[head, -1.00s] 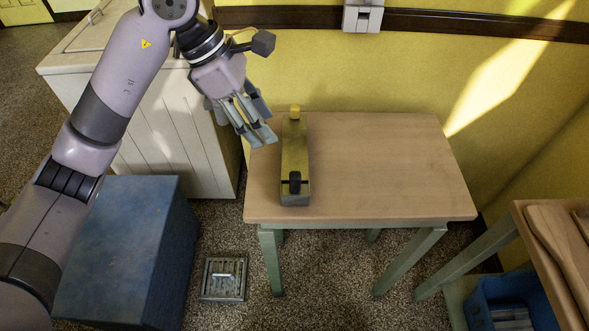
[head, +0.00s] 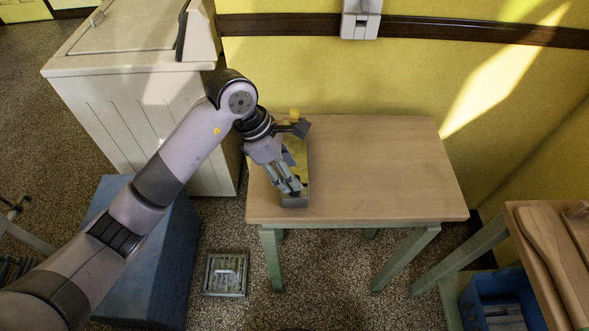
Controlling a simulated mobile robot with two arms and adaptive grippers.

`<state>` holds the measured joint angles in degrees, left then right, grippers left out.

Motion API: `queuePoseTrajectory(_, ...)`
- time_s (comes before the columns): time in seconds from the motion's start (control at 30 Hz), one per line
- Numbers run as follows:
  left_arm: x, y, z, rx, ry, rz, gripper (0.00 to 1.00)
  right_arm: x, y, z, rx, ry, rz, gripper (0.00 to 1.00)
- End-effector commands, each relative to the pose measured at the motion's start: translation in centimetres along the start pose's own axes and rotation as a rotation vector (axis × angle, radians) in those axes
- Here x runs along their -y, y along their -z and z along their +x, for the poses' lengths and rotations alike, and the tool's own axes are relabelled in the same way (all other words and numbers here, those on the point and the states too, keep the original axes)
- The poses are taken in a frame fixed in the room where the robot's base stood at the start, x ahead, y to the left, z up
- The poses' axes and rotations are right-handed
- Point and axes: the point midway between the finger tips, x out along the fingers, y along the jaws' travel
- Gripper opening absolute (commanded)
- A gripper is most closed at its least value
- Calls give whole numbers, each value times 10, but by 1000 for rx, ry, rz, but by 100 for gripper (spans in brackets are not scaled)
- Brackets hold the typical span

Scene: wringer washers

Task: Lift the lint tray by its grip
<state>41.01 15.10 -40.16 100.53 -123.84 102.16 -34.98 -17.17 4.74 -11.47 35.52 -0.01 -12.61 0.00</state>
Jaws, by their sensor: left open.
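The lint tray appears to be the long, narrow grey and brassy piece (head: 302,160) lying lengthwise near the left side of the wooden table. I cannot tell whether the fingers touch the grip. My right gripper is not in view.
The wooden table (head: 380,170) is bare right of the tray. A white washer (head: 150,115) and a blue box (head: 165,260) stand left. A metal grate (head: 226,275) lies on the floor. A side table (head: 530,235) at right stands near a blue bin (head: 500,295).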

Motion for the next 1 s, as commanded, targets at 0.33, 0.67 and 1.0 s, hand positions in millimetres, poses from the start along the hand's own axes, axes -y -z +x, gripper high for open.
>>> queuePoseTrajectory(0.33,2,0,36,0,1,0,45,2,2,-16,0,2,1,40)
queuePoseTrajectory(0.67,2,0,36,0,0,0,36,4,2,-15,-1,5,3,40)
queuePoseTrajectory(1.0,2,0,36,0,0,0,13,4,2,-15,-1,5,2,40)
